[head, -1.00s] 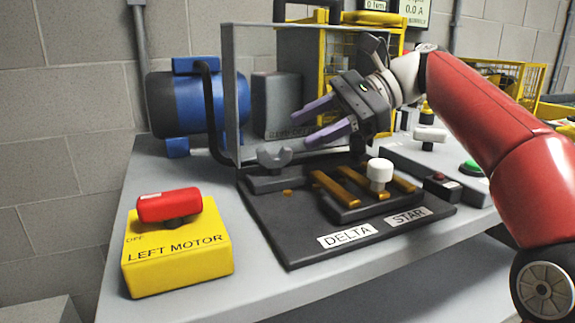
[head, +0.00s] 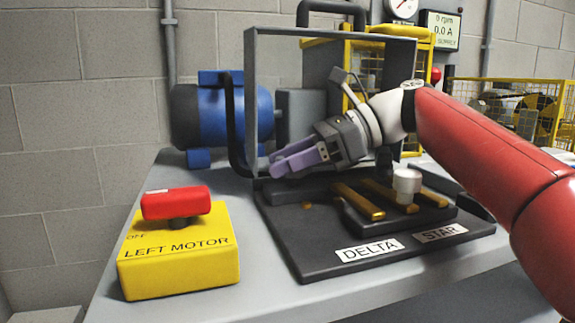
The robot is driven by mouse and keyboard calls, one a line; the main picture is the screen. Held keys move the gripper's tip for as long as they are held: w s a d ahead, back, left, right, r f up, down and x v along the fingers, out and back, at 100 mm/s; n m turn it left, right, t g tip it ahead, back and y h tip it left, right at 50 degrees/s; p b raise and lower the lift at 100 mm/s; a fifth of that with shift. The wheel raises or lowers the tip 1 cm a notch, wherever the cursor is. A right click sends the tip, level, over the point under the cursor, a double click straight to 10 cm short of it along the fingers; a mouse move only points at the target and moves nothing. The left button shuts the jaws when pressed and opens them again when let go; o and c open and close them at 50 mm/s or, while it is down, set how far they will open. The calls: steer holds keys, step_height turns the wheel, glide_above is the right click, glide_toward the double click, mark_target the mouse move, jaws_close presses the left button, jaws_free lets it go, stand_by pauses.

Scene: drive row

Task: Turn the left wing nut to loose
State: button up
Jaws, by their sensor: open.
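My gripper (head: 275,165), with purple fingers, is open and low over the back left of the dark board (head: 330,268). Its fingers point left. The grey two-eared piece that showed on the board's back left corner, perhaps the left wing nut, is now hidden behind my fingers. I cannot tell whether the fingers are around it or touch it. A pale round knob (head: 407,182) stands upright among the brass bars (head: 357,202), right of my gripper. The board carries a DELTA label (head: 369,250) and a STAR label (head: 440,233).
A yellow LEFT MOTOR box (head: 180,268) with a red handle (head: 176,203) stands at the front left. A grey upright frame (head: 251,100) and a blue motor (head: 212,120) stand behind.

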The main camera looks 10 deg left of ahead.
jaws_close()
steer(key=shift+r+n+g+p, duration=0.3)
steer(key=shift+p, duration=0.8)
steer(key=shift+f+n+g+h+p, duration=0.3)
steer(key=shift+n+g+p, duration=0.2)
steer(key=shift+p, duration=0.3)
steer(key=shift+s, duration=0.1)
jaws_free()
steer(key=shift+f+b, duration=0.15)
steer(key=shift+b, duration=0.25)
